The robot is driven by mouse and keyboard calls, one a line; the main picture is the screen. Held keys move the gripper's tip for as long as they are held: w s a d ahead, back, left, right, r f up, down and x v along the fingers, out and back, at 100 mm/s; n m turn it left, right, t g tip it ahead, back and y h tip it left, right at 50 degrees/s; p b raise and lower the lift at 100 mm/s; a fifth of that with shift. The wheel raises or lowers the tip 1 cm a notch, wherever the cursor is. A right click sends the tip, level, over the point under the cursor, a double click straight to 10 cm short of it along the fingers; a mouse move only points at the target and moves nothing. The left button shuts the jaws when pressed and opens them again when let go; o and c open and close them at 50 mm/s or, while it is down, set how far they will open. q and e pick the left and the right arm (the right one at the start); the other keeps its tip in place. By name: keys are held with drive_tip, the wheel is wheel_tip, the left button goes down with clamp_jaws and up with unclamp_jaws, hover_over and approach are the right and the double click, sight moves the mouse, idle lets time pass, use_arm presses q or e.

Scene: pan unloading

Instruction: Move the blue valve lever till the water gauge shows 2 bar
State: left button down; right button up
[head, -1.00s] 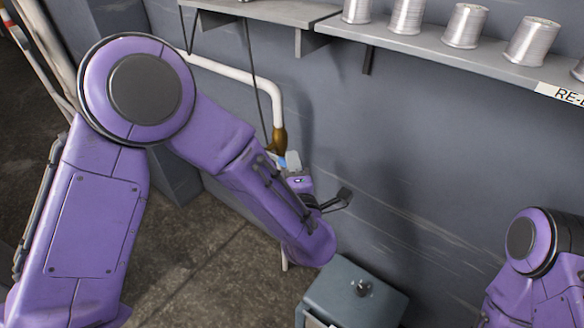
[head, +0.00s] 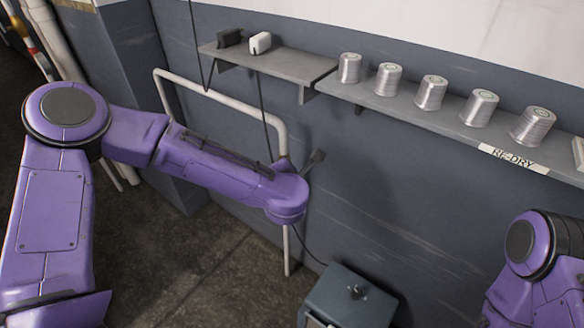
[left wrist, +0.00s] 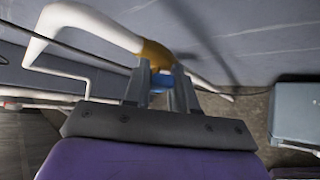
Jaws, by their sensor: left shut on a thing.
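In the left wrist view my left gripper (left wrist: 162,78) has its two fingers on either side of the blue valve lever (left wrist: 160,84), shut on it. Only a small part of the lever shows between the fingers. The brass valve body (left wrist: 155,54) sits just beyond the fingertips, at the end of a white pipe (left wrist: 95,22). No water gauge can be made out in either view. My right gripper is out of view; only part of the right arm shows at the right edge.
The white pipe (head: 225,97) bends down along the grey wall behind my left arm. A shelf (head: 325,90) with several metal spools (head: 432,92) runs along the wall above. A grey box (head: 345,295) stands low at the right of the arm. The floor at left is clear.

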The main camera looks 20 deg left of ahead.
use_arm(q)
drive_tip(key=shift+w+a+r+n+h+p, duration=0.1)
drive_tip(key=shift+a+r+n+h+p, duration=0.15)
drive_tip(key=shift+r+n+h+p, duration=0.1)
idle(0.4)
drive_tip(key=c, duration=1)
unclamp_jaws()
drive_tip(key=v, duration=1)
drive_tip(key=shift+r, duration=0.25)
